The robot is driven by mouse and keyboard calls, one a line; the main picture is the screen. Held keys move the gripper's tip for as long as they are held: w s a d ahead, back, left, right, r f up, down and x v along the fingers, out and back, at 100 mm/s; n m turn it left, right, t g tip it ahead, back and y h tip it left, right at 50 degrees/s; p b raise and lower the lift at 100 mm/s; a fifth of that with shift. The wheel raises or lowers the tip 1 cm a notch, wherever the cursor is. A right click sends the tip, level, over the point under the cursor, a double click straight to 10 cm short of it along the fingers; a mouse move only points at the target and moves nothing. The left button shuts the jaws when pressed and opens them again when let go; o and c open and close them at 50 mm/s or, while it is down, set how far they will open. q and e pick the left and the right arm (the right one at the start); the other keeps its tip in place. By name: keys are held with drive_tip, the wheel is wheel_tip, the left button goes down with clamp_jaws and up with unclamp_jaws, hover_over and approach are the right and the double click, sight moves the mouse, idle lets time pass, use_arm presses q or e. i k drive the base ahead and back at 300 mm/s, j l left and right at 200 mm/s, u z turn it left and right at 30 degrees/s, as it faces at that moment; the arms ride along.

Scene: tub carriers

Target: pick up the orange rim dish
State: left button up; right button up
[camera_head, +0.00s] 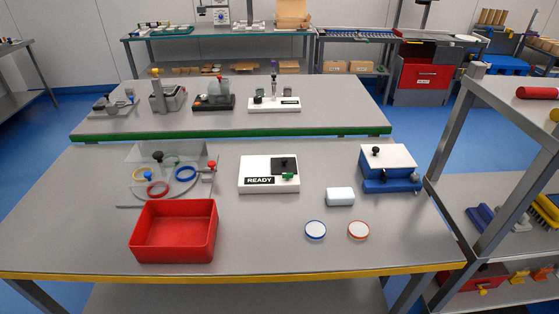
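The orange rim dish (358,231) is a small round white dish with an orange edge. It lies flat on the near grey table (265,262), toward the right front. A similar dish with a blue rim (315,230) lies just to its left, apart from it. Nothing covers the orange rim dish. Neither of my grippers shows in the head view.
A white block (340,197) sits behind the dishes. A red tub (173,231) stands at the left front. The white READY fixture (268,174) and a blue-and-white box (389,168) stand farther back. A shelf rack (505,95) rises at right. The table's front right is clear.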

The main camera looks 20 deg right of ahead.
sight(358, 231)
drive_tip(key=z, duration=1.25)
